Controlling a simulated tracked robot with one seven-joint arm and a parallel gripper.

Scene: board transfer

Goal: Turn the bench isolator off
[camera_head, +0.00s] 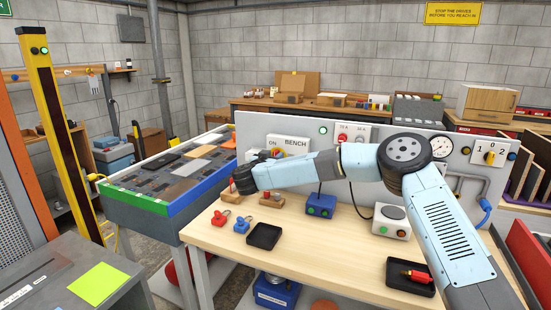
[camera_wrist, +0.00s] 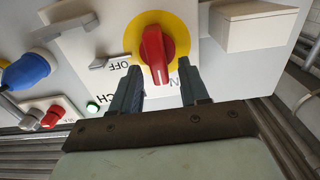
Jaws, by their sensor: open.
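The bench isolator is a red rotary handle (camera_wrist: 155,50) on a yellow disc, on a white panel (camera_wrist: 100,25) marked OFF, ON and BENCH. In the wrist view the lettering is upside down. The handle's long axis runs up and down there, its lower end toward the ON mark; OFF is to its left. My gripper (camera_wrist: 158,68) is open, its two fingers either side of the handle's lower end in the picture. I cannot tell whether they touch it.
A green lamp (camera_wrist: 92,106) is lit beside the isolator. A white box (camera_wrist: 250,27) juts out right of it, and a blue plug (camera_wrist: 28,70) is at left. Below, the bench (camera_head: 335,245) holds red and blue padlocks (camera_head: 231,221), black trays (camera_head: 263,237) and a blue button box (camera_head: 321,205).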

